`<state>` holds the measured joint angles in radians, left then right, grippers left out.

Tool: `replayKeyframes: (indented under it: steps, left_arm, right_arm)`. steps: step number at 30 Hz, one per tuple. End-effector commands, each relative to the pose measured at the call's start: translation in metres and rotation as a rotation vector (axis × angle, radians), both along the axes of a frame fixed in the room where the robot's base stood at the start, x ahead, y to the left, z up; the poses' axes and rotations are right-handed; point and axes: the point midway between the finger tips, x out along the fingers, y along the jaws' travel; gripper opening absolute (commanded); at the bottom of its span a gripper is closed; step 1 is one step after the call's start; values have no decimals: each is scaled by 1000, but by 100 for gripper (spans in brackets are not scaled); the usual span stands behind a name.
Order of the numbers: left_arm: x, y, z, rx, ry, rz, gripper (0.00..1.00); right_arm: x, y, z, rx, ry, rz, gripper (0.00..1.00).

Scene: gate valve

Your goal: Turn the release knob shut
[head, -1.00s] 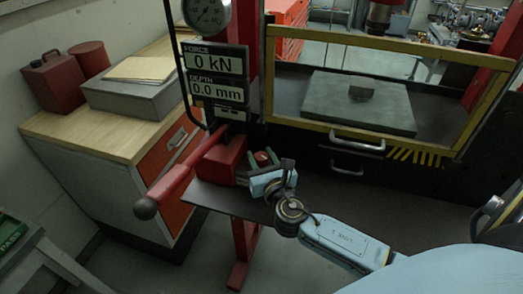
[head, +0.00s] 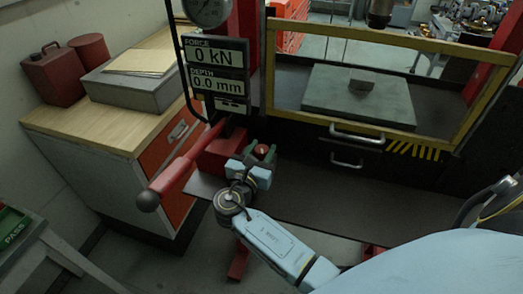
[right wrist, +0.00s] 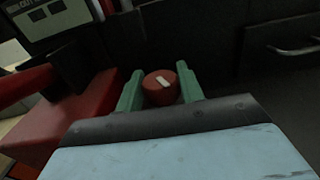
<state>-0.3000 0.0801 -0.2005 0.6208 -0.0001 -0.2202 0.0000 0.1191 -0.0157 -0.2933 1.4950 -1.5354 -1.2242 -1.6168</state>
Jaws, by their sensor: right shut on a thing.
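The release knob (right wrist: 160,88) is a small round red knob with a pale mark on its face. In the right wrist view it sits between the two green fingers of my right gripper (right wrist: 160,94), which is shut on it. In the head view the knob (head: 262,150) shows beside the red pump block (head: 222,150), with the right gripper (head: 261,156) around it. The pale mark lies slanted in the right wrist view. My left gripper does not show in the head view.
A red lever (head: 180,168) with a dark ball end sticks out to the left of the knob. A yellow guard frame (head: 375,134) stands to the right before the press bed. A display (head: 215,66) above reads 0 kN and 0.0 mm. A wooden-topped cabinet (head: 85,125) stands left.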

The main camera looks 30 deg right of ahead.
Motion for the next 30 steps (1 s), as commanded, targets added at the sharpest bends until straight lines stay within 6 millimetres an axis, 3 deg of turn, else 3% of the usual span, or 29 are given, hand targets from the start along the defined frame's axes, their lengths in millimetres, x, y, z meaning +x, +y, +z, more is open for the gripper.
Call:
replayKeyframes:
  steps: [16,17,21,30]
  left_arm:
    - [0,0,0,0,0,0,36]
    - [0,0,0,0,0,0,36]
    - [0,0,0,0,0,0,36]
    - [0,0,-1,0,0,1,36]
  right_arm:
    - [1,0,1,-1,-2,-25,15]
    - [1,0,1,-2,-3,-24,40]
    - [0,0,1,-1,-2,-24,58]
    - [-1,1,0,-1,-1,-24,58]
